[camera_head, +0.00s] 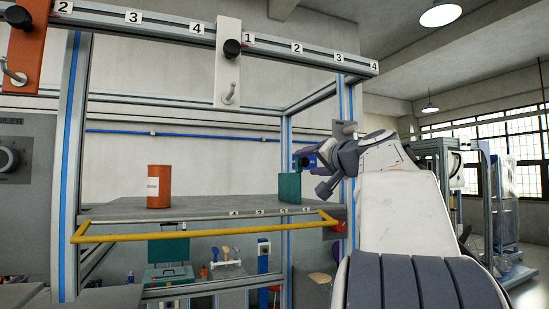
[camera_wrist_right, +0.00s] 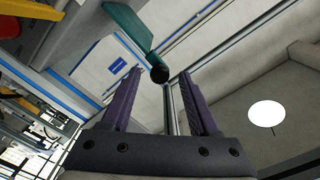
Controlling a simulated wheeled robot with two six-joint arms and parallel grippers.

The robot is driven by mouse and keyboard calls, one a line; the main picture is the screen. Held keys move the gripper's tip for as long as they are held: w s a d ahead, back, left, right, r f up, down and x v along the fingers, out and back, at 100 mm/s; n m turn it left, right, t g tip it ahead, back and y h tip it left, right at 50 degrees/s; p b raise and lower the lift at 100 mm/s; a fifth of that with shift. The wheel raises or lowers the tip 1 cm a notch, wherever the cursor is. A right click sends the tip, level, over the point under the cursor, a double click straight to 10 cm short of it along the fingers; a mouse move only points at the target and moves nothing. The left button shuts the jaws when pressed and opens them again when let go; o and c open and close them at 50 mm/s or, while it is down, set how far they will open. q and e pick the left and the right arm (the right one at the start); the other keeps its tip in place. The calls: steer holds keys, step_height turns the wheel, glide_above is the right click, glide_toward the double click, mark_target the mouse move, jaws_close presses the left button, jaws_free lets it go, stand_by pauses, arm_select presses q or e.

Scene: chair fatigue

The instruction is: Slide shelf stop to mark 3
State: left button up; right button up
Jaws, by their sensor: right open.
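The shelf stop, a teal plate (camera_head: 289,188), stands upright on the grey shelf (camera_head: 205,207) near its right end. Small number labels (camera_head: 259,212) run along the shelf's front edge, too small to read surely. My right gripper (camera_head: 304,160) is open, just above and right of the stop in the head view. In the right wrist view, the teal plate (camera_wrist_right: 128,25) is beyond the fingertips, and a black knob (camera_wrist_right: 159,74) shows between the two purple fingers. I cannot tell if they touch it. My left gripper is out of view.
An orange can (camera_head: 159,187) stands on the shelf to the left. A yellow bar (camera_head: 200,233) runs in front of the shelf. A white slider (camera_head: 228,62) and an orange slider (camera_head: 24,45) with hooks hang from the numbered top rail. The shelf between can and stop is clear.

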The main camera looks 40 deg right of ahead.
mark_target(306, 161)
steer(key=p+x, duration=0.2)
steer(key=x, duration=0.2)
steer(key=shift+w+d+r, duration=0.1)
steer(key=shift+w+r, duration=0.05)
steer(key=shift+w, duration=0.05)
steer(key=shift+w+d, duration=0.15)
steer(key=shift+w, duration=0.5)
jaws_close()
stand_by(0.7)
